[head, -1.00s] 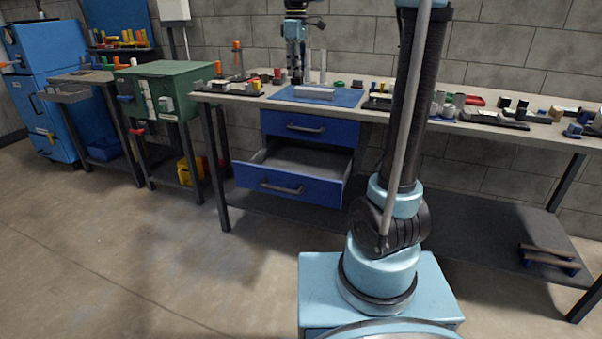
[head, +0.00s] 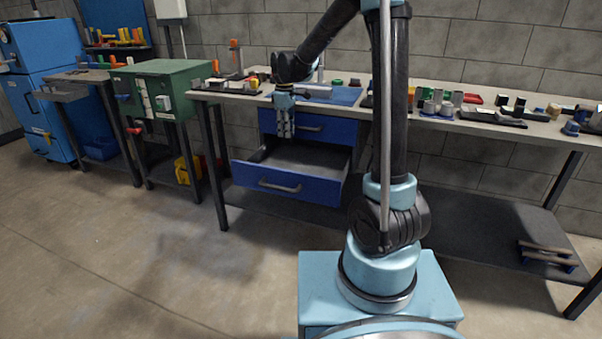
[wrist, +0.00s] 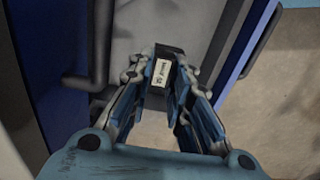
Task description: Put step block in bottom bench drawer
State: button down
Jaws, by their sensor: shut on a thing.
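My gripper (head: 284,132) points down in front of the bench, above the open bottom drawer (head: 288,189). In the wrist view my gripper (wrist: 172,92) is shut on a small dark step block (wrist: 161,73) with a white label, held between the fingertips. The fingers hide part of the block, and its stepped shape is not clear. The bottom drawer's grey floor (wrist: 136,30) lies below the block and looks empty where visible. The block cannot be made out in the head view.
The shut top drawer (head: 325,128) is just behind my gripper; its handle (wrist: 98,40) shows in the wrist view. The bottom drawer's blue front (wrist: 236,58) stands on the other side. The bench top (head: 470,118) holds several small parts around a blue mat (head: 346,96).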

jog(key=shift+s+f, duration=0.15)
jog(key=shift+f, duration=2.25)
jog(key=shift+s+f, duration=0.2)
jog(key=shift+f, duration=2.15)
jog(key=shift+s+f, duration=0.15)
jog(key=shift+f, duration=2.25)
jog(key=c, duration=1.5)
grip_release()
